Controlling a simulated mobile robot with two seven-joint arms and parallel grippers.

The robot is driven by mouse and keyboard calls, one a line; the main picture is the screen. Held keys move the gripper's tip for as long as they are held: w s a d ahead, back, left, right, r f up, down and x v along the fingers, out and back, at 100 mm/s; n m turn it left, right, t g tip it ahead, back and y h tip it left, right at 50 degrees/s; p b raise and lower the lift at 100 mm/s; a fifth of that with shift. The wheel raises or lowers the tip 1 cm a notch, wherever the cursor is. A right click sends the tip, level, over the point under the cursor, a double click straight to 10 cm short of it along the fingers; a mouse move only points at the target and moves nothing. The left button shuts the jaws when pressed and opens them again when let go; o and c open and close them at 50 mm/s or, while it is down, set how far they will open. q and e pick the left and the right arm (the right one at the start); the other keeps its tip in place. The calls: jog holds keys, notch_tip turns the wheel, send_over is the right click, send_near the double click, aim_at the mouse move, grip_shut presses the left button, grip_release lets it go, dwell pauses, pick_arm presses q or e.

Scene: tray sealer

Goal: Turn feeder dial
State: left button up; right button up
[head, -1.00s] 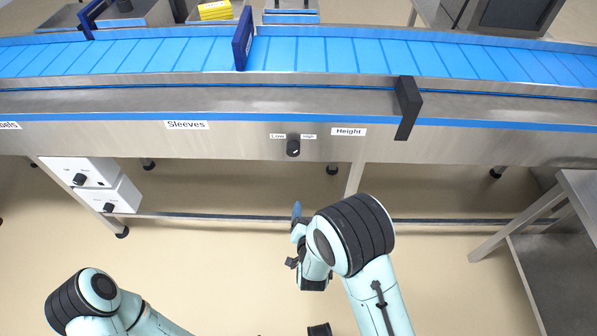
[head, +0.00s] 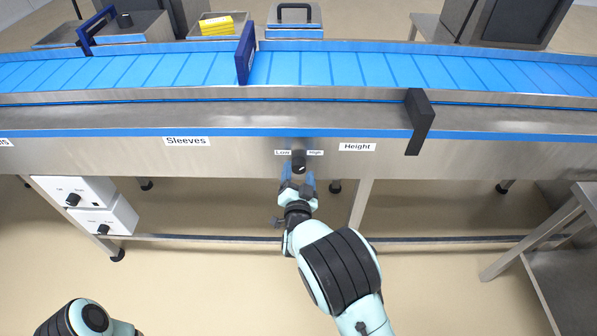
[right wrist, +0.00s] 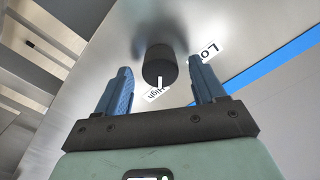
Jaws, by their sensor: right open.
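The black feeder dial (head: 299,161) sits on the steel front panel of the conveyor, between the labels Low (head: 283,153) and High (head: 315,153). It also shows in the right wrist view (right wrist: 159,66), with a white pointer mark towards the High label. My right gripper (head: 298,175) is open, just below and in front of the dial. In the right wrist view its blue fingers (right wrist: 160,82) are on either side of the dial, apart from it. My left arm shows at the lower left, but its gripper is out of view.
The blue conveyor belt (head: 350,70) runs above the panel, with a dark blue upright plate (head: 246,54) on it. A black bracket (head: 419,121) hangs over the front edge at right. White control boxes (head: 75,191) with dials hang at lower left. A steel table (head: 570,235) stands at right.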

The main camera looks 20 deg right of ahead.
pick_arm(q)
jog(key=shift+w+a, duration=0.1)
pick_arm(e)
jog(key=shift+x, duration=0.8)
jog(key=c, duration=1.1)
jog(key=shift+o, duration=0.2)
